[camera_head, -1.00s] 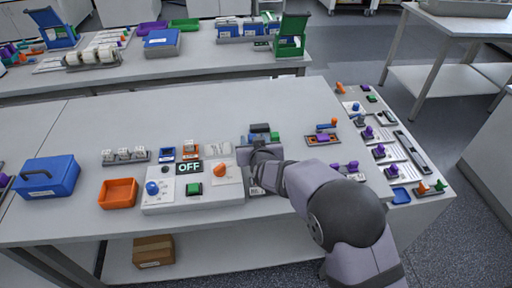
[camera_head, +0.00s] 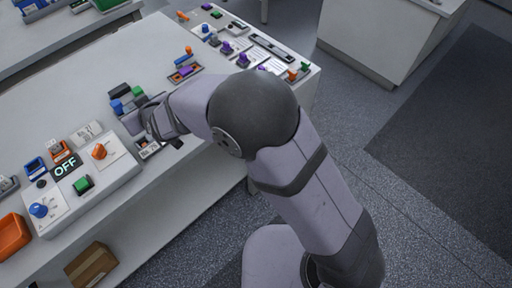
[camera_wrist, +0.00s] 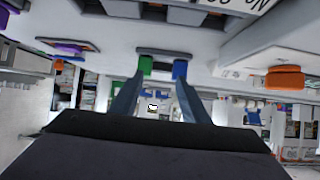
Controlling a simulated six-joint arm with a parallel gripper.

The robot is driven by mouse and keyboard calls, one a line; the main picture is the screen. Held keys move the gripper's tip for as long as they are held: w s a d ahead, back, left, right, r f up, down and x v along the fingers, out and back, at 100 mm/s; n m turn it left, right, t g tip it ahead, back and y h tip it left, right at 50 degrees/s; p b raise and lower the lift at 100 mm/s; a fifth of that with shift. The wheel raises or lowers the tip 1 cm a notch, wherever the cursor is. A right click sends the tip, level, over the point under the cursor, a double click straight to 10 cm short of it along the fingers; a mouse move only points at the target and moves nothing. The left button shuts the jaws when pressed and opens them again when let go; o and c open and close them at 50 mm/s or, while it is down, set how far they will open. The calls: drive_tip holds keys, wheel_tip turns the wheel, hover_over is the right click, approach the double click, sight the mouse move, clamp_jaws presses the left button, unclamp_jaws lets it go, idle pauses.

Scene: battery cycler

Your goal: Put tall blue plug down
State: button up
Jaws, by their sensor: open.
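A blue plug (camera_head: 117,106) stands on the table just in front of my gripper (camera_head: 133,117), beside a green plug (camera_head: 138,92). In the wrist view, which looks upside down, the blue plug (camera_wrist: 180,69) and the green plug (camera_wrist: 145,65) sit side by side on a grey holder (camera_wrist: 160,52). My gripper (camera_wrist: 161,78) is open. Its right finger in that view lines up with the blue plug and its left finger with the green one. I cannot tell whether either finger touches a plug. The foot of the blue plug is hidden.
A white panel with an orange knob (camera_head: 99,151), a green button (camera_head: 83,184) and a blue knob (camera_head: 40,210) lies left of my gripper. An orange and purple piece in a tray (camera_head: 185,70) is farther right.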

drive_tip(key=w+d, duration=0.1)
drive_tip(key=d, duration=0.3)
drive_tip(key=d+m+h, duration=0.1)
drive_tip(key=d, duration=0.2)
drive_tip(key=w+d+f+g+h, duration=0.1)
drive_tip(key=d, duration=0.3)
drive_tip(key=shift+w+d+m, duration=0.3)
drive_tip(key=shift+d, duration=0.05)
drive_tip(key=d+h, duration=0.1)
drive_tip(key=d, duration=0.3)
drive_tip(key=s+d+f+m+g+h, duration=0.1)
drive_tip(key=d, duration=0.4)
drive_tip(key=s+d+m, duration=0.1)
drive_tip(key=d, duration=0.3)
drive_tip(key=shift+d+f+g+h, duration=0.25)
drive_tip(key=shift+f+g+h, duration=0.15)
drive_tip(key=s+d+f+m+g+h, duration=0.2)
drive_tip(key=s+d+m+g, duration=0.3)
drive_tip(key=s+d, duration=1.4)
drive_tip(key=d+h, duration=0.1)
drive_tip(key=d, duration=0.3)
drive_tip(key=shift+s+d+f+g+h, duration=0.2)
drive_tip(key=shift+s+d+g+h, duration=0.1)
drive_tip(key=shift+g, duration=0.1)
drive_tip(key=shift+a, duration=0.1)
wheel_tip(320, 180, up, 3)
drive_tip(key=p, duration=0.2)
drive_tip(key=shift+f+p, duration=0.2)
drive_tip(key=shift+p, duration=0.15)
